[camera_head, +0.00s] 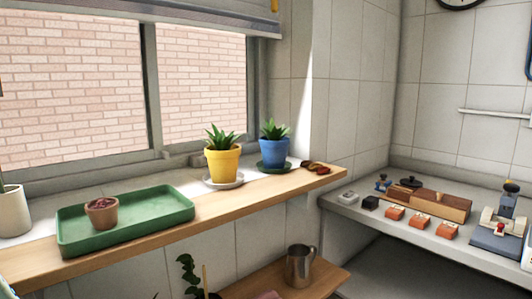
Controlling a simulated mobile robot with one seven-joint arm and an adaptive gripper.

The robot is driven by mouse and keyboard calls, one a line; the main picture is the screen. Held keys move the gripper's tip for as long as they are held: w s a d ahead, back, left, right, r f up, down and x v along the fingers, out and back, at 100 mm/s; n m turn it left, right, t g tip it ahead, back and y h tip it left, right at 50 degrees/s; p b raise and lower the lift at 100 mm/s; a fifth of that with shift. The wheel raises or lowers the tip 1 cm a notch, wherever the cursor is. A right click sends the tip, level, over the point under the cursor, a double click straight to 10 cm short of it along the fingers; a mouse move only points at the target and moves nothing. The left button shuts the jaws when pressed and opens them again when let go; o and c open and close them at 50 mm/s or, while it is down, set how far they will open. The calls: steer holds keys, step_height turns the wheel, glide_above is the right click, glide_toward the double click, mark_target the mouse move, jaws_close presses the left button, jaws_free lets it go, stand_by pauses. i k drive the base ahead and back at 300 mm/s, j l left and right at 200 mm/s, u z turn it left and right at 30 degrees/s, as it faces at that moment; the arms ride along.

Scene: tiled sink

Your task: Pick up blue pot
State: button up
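The blue pot (273,153) holds a spiky green plant and stands upright on a dark green saucer (272,168). It is on the wooden window shelf (215,204), towards its right end. A yellow pot (222,164) with a similar plant stands just left of it on a pale saucer (222,183). The two pots appear close together, with the yellow one a little nearer the camera. No part of my gripper shows in this view.
A green tray (152,217) with a small terracotta pot (102,212) lies left. Brownish pieces (316,168) lie right of the blue pot. A white pot (12,212) stands far left. A metal jug (300,266) stands below. A grey counter (395,228) with several small items is at right.

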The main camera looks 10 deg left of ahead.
mark_target(274, 145)
steer(key=i+l+u, duration=0.35)
steer(key=l, duration=0.15)
steer(key=l+u, duration=0.15)
steer(key=l, duration=0.15)
steer(key=i, duration=0.95)
